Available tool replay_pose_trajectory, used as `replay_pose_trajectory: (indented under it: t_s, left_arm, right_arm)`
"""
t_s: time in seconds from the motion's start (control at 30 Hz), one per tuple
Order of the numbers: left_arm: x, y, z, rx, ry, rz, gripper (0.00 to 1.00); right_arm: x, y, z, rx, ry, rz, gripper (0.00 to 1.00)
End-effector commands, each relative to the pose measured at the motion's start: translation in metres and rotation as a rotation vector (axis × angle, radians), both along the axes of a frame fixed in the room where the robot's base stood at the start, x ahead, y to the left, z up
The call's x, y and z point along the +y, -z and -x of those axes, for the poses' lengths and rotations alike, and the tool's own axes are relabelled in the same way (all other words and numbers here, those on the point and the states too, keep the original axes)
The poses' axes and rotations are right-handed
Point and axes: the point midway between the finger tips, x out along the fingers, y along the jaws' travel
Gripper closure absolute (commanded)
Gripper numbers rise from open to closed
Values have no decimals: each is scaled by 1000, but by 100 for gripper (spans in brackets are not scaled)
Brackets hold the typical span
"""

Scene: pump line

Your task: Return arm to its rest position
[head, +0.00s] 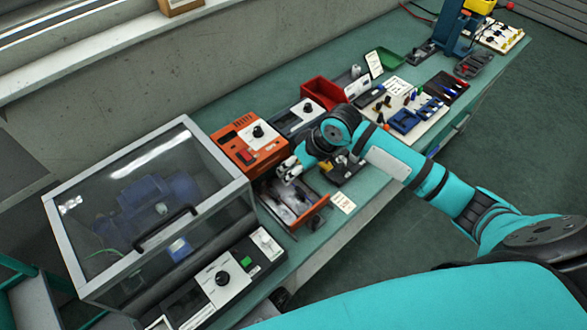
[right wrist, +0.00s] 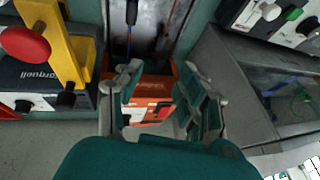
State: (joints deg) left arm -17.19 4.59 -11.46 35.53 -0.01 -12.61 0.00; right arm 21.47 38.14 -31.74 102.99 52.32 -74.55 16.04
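My right arm (head: 390,165) comes in from the right in the head view and reaches over the bench. My right gripper (head: 290,170) is above the back part of a drawer-like tray (head: 311,214) with an orange front, beside the orange unit (head: 237,152). In the right wrist view my right gripper (right wrist: 163,82) has its two fingers apart, with nothing seen held between them. The orange tray part (right wrist: 152,88) shows behind the fingers; contact cannot be told. My left gripper is not in view.
A clear-lidded case (head: 150,215) stands left of the gripper, with a control panel (head: 225,278) in front. A red bin (head: 322,93), a green tray (head: 390,60) and a board with blue holders (head: 432,112) lie further along the bench. A white card (head: 343,203) lies near the edge.

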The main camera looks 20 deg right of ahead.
Motion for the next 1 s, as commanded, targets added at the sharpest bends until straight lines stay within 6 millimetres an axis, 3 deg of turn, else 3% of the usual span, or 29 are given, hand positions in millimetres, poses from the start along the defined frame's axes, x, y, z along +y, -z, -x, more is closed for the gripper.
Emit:
replay_pose_trajectory:
  t_s: [0.47, 0.57, 0.73, 1.0]
  left_arm:
    - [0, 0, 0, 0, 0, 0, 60]
    - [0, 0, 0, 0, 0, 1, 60]
    - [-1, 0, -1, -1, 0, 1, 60]
    - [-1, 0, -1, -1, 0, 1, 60]
  right_arm:
    - [3, 3, 4, 0, -7, 0, 61]
    - [19, 12, 23, -5, -36, 3, 61]
    - [50, 29, 89, -43, -78, 33, 61]
    - [36, 29, 161, -63, 7, 133, 61]
